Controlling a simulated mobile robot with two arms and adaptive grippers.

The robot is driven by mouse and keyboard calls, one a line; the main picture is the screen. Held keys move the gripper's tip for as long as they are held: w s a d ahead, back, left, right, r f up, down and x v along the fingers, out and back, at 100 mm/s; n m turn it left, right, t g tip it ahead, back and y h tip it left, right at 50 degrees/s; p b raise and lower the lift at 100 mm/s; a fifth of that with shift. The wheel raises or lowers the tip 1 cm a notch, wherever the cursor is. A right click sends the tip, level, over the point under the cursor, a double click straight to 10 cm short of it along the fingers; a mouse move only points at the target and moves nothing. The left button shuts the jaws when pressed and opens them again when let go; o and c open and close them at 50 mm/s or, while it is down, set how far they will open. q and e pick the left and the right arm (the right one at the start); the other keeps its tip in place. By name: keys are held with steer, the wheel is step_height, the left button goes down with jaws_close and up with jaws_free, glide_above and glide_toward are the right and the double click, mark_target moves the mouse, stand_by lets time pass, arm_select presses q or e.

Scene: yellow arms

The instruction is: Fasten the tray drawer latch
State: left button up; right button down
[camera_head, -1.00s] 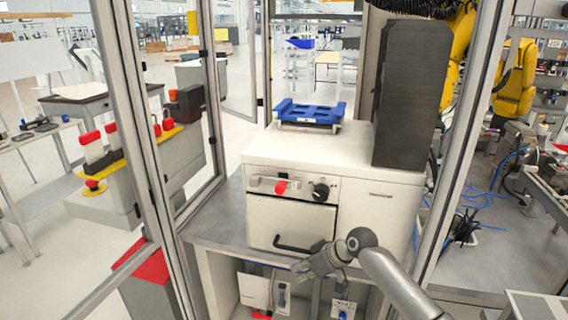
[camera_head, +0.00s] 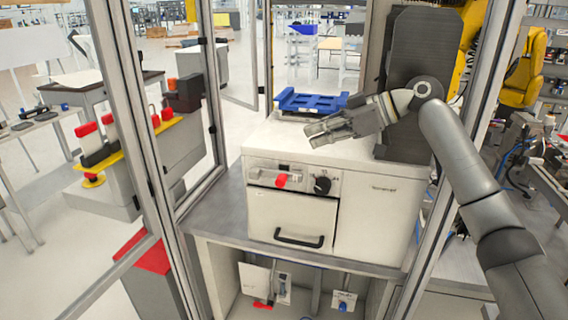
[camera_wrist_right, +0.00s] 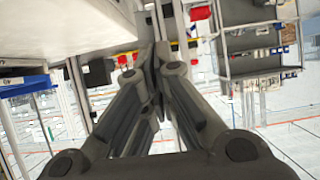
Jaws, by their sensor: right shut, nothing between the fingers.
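The white cabinet's drawer front (camera_head: 290,218) has a black bar handle (camera_head: 300,240) low on it and looks flush with the cabinet. On the panel just above are a red-tipped lever (camera_head: 281,180) on a metal bar and a round black knob (camera_head: 322,185); which part is the latch I cannot tell. My right gripper (camera_head: 312,132) hangs over the cabinet top, above and behind the panel. Its fingers are shut and empty, pointing left. They also show together in the right wrist view (camera_wrist_right: 157,50). My left gripper is not in view.
A blue tray (camera_head: 312,103) lies on the cabinet top, just behind my right gripper. A tall dark grey block (camera_head: 405,55) stands at the right of the top. Metal frame posts (camera_head: 445,150) flank the cabinet. The space before the drawer is clear.

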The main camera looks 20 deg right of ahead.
steer(key=p, duration=0.4)
glide_above(284, 178)
steer(key=f, duration=0.4)
steer(key=shift+w+a+f, duration=0.1)
steer(key=shift+w+a, duration=0.1)
steer(key=shift+a, duration=0.1)
step_height(284, 178, down, 3)
steer(key=shift+d+f+p, duration=0.15)
steer(key=shift+p, duration=0.45)
steer(key=shift+s+d+f, duration=0.15)
steer(key=shift+d+f, duration=0.1)
steer(key=shift+f, duration=0.35)
steer(key=shift+a, duration=0.15)
